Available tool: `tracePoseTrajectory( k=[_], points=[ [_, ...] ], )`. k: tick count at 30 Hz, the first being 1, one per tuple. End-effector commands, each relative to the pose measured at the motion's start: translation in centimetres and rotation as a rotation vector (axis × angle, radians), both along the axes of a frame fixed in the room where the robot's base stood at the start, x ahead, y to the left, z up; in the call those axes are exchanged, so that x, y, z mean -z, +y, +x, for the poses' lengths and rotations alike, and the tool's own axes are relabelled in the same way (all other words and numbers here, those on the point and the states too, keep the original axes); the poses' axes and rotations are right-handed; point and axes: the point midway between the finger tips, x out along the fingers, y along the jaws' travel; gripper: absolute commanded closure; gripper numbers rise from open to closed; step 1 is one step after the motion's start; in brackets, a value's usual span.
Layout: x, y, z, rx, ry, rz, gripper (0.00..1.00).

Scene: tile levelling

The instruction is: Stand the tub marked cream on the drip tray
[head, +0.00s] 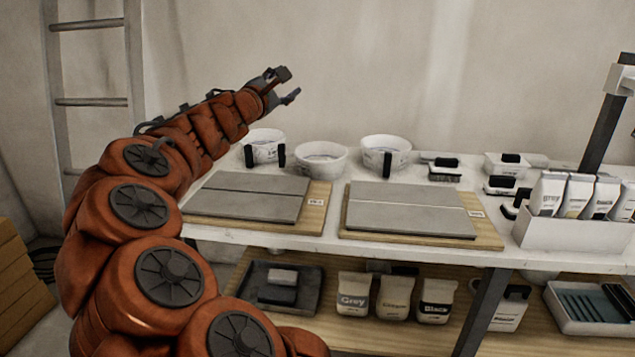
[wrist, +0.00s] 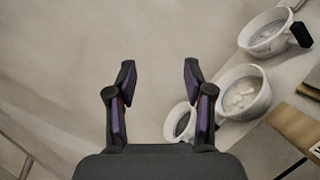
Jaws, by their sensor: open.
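Three white tubs stand along the back of the bench: a left tub (head: 264,150), a middle tub (head: 320,160) and a right tub (head: 386,155). The left and right tubs have black grips; I cannot read a colour name on any. On the lower shelf, a bag-like white container (head: 396,293) seems to read Cream, between ones reading Grey (head: 354,294) and Black (head: 436,299). A dark tray (head: 257,297) holding blocks is left of them; I cannot tell if it is the drip tray. My gripper (head: 291,84) is open and empty, above and behind the tubs; the wrist view shows its fingers (wrist: 158,68) apart.
Two boards with grey tiles (head: 247,193) (head: 405,212) fill the bench front. A brush (head: 444,173) and a white box of labelled bags (head: 570,233) are at right. A ladder (head: 91,102) leans at left. A blue-lined tray (head: 590,312) sits at lower right.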

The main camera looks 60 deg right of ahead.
Motion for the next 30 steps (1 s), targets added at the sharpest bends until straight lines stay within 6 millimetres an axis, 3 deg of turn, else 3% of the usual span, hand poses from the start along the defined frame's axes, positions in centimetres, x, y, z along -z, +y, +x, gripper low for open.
tracePoseTrajectory(
  k=[1,5,7,12,15,20,30],
  points=[
    [2.5,-1.4,1.3,-0.015,0.093,-0.027,0.48],
    [7.0,-4.3,5.0,-0.073,0.335,-0.075,0.48],
    [10.3,-5.8,7.0,-0.111,0.464,-0.087,0.48],
    [18.2,-8.6,10.0,-0.188,0.726,-0.089,0.48],
    [21.3,-9.5,10.7,-0.218,0.814,-0.082,0.48],
    [23.6,-10.2,11.2,-0.243,0.882,-0.073,0.48],
    [23.5,-11.8,12.1,-0.25,0.889,-0.074,0.48]
  ],
)
